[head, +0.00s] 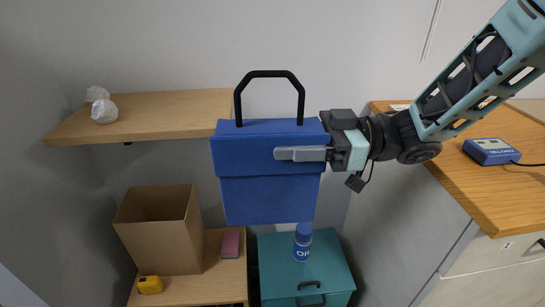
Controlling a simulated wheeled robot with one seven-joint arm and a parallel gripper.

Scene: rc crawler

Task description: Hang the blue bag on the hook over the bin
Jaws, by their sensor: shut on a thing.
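The blue bag (268,185) hangs upright in the air near the middle of the head view, with a stiff black handle (269,73) standing up from its top. My gripper (285,154) comes in from the right and is shut on the bag's upper right part. One grey finger lies across the bag's front; the other is hidden. A small dark piece (127,143) shows under the shelf's front edge, above an open cardboard box (160,232); I cannot tell whether these are the hook and the bin. The bag is to the right of both.
A wooden shelf (170,108) with crumpled white lumps (104,109) is at left, its right end close beside or behind the bag. Below are a yellow item (150,285), a teal cabinet (305,270) and a blue can (302,240). A wooden counter (490,190) stands at right.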

